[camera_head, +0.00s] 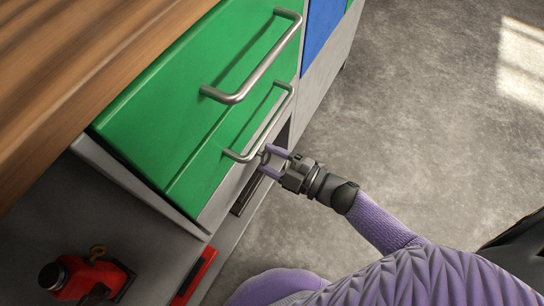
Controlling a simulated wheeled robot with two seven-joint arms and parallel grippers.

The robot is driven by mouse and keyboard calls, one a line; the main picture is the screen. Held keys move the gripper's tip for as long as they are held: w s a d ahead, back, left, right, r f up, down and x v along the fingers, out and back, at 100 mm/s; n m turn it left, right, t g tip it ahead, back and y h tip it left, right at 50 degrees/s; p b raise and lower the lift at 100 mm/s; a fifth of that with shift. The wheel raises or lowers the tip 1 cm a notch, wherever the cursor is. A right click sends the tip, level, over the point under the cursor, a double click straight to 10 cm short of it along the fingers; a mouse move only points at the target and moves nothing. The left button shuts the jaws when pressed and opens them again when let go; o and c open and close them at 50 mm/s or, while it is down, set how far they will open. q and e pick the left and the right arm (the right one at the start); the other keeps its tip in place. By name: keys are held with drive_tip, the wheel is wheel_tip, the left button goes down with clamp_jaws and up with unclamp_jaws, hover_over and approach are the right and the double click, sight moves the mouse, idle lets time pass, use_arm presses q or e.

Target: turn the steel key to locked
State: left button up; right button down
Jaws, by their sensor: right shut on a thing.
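My right gripper (264,160) reaches in from the lower right to the cabinet front, just right of the lower drawer handle. Its two purple fingers are closed around a small grey metal piece, which appears to be the steel key (265,157). The fingers hide most of it, so I cannot tell its angle or see the lock behind it. My left gripper is not in view.
The green drawers (180,110) carry steel bar handles (262,62) that stick out close to my right gripper. A wooden worktop (80,60) lies above. A red device (85,278) with a brass-coloured ring sits at lower left. The grey floor (430,130) is clear.

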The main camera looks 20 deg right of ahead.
drive_tip(key=n, duration=0.2)
drive_tip(key=shift+f+n, duration=0.1)
drive_tip(key=shift+n, duration=0.3)
drive_tip(key=shift+n+b, duration=0.3)
drive_tip(key=shift+n, duration=0.8)
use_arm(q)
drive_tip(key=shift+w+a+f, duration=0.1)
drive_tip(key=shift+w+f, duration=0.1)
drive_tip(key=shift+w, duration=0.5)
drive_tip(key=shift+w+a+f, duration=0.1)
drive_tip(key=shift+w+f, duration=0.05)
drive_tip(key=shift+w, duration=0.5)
use_arm(e)
drive_tip(key=shift+n, duration=1.1)
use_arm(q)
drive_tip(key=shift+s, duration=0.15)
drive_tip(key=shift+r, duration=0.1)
use_arm(e)
drive_tip(key=shift+c, duration=2)
unclamp_jaws()
drive_tip(key=shift+o, duration=1.2)
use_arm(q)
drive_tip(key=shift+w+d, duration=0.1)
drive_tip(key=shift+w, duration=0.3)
use_arm(e)
drive_tip(key=shift+o, duration=0.4)
